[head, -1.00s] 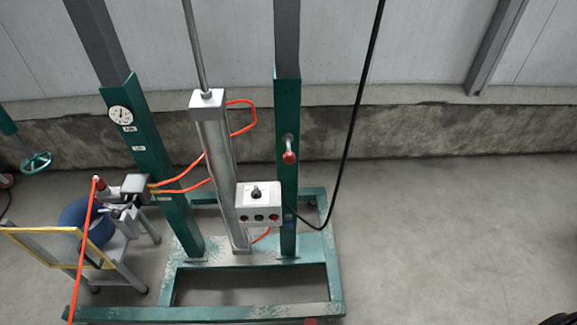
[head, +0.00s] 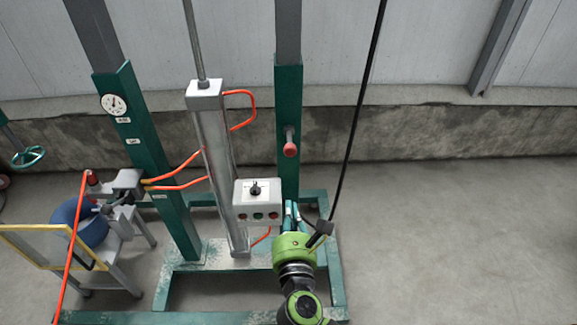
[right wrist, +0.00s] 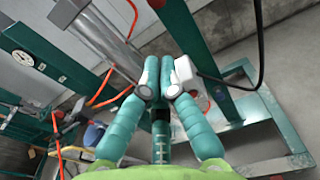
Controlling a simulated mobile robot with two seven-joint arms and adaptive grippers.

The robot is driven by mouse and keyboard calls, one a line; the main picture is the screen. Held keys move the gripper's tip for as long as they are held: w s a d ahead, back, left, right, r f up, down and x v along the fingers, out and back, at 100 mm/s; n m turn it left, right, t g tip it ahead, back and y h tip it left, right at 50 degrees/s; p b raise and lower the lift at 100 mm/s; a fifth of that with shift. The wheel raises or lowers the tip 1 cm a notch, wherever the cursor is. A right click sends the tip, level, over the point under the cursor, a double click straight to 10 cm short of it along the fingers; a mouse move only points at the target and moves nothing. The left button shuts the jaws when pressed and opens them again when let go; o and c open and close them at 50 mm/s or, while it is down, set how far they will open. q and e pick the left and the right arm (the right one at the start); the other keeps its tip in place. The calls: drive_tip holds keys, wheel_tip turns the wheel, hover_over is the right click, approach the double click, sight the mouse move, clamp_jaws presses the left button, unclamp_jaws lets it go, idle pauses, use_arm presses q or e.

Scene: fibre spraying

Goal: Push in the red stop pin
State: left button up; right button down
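The red stop pin (head: 290,149) has a round red knob and sits on the green right-hand post (head: 288,100) in the head view. My right gripper (head: 292,212) is below the pin, near the lower part of that post and right of the control box. It is apart from the pin. In the right wrist view its teal fingers (right wrist: 160,78) come together at the tips with nothing seen between them. The pin cannot be made out in the right wrist view. My left gripper is not in view.
A white control box (head: 257,201) with buttons hangs beside the post. A black cable (head: 357,120) runs down right of it. Orange hoses (head: 180,181) run between the left post and the cylinder (head: 212,140). The floor at the right is clear.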

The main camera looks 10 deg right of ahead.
sight(288, 153)
drive_tip(key=shift+d+r, duration=0.1)
drive_tip(key=shift+r, duration=0.8)
drive_tip(key=w, duration=0.4)
drive_tip(key=w+d+p, duration=0.1)
drive_tip(key=w, duration=0.3)
drive_tip(key=w+d, duration=0.1)
drive_tip(key=w, duration=0.3)
drive_tip(key=shift+w+d, duration=0.2)
drive_tip(key=shift+w, duration=0.15)
drive_tip(key=shift+w+d, duration=0.1)
drive_tip(key=shift+w, duration=0.4)
drive_tip(key=w, duration=0.3)
drive_tip(key=w+d, duration=0.1)
drive_tip(key=w, duration=0.1)
drive_tip(key=shift+s+r, duration=0.1)
